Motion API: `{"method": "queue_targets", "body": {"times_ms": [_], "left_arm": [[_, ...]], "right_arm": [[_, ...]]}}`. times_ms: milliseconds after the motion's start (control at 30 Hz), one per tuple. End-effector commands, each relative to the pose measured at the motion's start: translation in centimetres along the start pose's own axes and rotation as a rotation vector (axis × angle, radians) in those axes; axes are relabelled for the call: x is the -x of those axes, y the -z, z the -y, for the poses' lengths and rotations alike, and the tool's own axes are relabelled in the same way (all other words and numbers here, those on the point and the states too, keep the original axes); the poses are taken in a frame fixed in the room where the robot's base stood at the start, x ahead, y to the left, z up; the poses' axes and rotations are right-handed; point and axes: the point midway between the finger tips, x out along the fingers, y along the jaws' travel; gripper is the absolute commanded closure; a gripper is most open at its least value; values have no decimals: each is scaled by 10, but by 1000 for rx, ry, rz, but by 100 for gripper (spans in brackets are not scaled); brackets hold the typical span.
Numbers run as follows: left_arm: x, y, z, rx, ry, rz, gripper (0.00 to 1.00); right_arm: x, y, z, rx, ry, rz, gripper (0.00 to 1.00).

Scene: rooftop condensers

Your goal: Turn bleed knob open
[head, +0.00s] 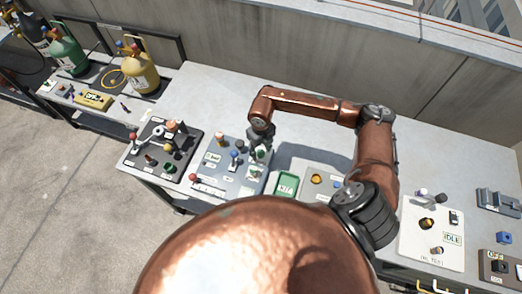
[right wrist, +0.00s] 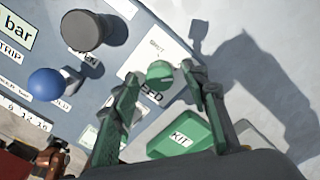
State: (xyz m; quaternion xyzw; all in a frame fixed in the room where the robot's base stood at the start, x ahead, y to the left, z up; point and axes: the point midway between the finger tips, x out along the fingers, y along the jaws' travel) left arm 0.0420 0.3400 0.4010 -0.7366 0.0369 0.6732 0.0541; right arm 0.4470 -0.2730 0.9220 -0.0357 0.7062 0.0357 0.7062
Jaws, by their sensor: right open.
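The green bleed knob (right wrist: 160,73) is on the blue-grey panel in the right wrist view, with a "SHUT" label above it and a partly hidden label ending in "EED" below. In the head view the knob (head: 255,170) is small, at the panel's right side. My right gripper (right wrist: 160,80) is open, with one green finger on each side of the knob in the picture; I cannot tell whether they touch it. In the head view my right gripper (head: 259,150) is above the panel's right part. My left gripper is not in view.
On the same panel (head: 215,185) are a dark round knob (right wrist: 85,30), a blue knob (right wrist: 46,84) and a "bar" display (right wrist: 14,28). A green "KIT" box (head: 287,184) sits just right of it. Other panels stand on both sides along the bench; a wall runs behind.

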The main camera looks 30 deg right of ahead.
Motion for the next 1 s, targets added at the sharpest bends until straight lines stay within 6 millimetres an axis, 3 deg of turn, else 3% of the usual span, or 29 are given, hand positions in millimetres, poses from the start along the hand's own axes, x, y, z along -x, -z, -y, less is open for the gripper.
{"method": "queue_targets", "body": {"times_ms": [167, 633, 800, 1000], "left_arm": [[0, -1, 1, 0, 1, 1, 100], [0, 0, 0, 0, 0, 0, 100], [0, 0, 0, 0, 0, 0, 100], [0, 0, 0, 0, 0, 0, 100]], "right_arm": [[12, -1, 0, 0, 0, 3, 58], [102, -1, 0, 1, 1, 3, 58], [117, 0, 1, -1, 1, 1, 58], [120, 0, 0, -1, 0, 0, 58]]}}
